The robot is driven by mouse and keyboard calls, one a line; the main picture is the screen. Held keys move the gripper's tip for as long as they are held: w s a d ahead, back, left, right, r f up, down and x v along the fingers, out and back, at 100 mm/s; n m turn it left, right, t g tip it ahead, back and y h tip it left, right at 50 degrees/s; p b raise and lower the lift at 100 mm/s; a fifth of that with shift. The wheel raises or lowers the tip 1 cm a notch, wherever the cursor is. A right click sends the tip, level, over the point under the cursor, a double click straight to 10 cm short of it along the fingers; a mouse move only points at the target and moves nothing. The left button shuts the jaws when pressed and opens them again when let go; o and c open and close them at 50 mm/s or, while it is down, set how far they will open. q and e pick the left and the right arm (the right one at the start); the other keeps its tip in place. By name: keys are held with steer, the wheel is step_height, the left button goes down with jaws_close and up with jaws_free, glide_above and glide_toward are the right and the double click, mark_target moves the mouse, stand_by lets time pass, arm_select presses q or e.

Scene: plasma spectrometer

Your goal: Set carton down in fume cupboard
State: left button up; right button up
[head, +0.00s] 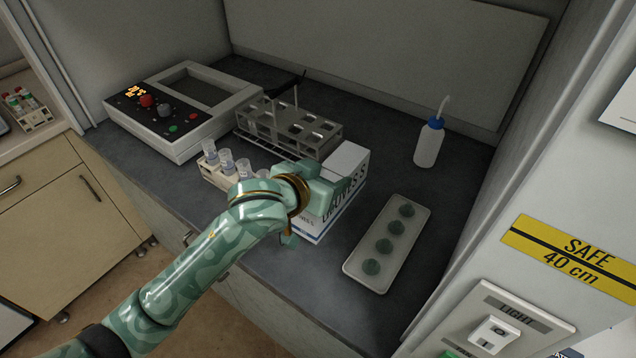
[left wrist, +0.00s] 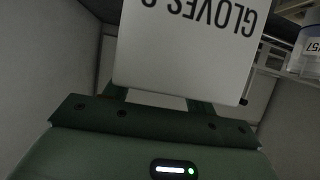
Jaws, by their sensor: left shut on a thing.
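The carton (head: 347,162) is a white box with dark lettering and a blue stripe low on its side, inside the fume cupboard over the dark worktop (head: 293,287). My left gripper (head: 322,194) is shut on it from the front left and hides part of it. In the left wrist view the carton (left wrist: 190,50) fills the upper middle, its word GLOVES upside down, in front of my gripper (left wrist: 157,100). I cannot tell whether its base touches the worktop. My right gripper is not in view.
A grey rack (head: 300,128) stands just behind the carton, and a holder with capped tubes (head: 226,160) is left of it. A tray with several green round pieces (head: 350,266) lies close on the right. A wash bottle (head: 429,145) and an instrument (head: 165,118) stand farther back.

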arm_select(q)
step_height(320, 180, down, 5)
steer(key=shift+w+f+b, duration=0.1)
steer(key=shift+b, duration=1)
steer(key=o, duration=1.6)
steer(key=shift+c, duration=0.2)
steer(key=shift+s+r, duration=0.2)
steer(key=shift+r, duration=0.05)
steer(key=p+v, duration=0.4)
steer(key=v, duration=0.7)
steer(key=shift+s+a, duration=0.2)
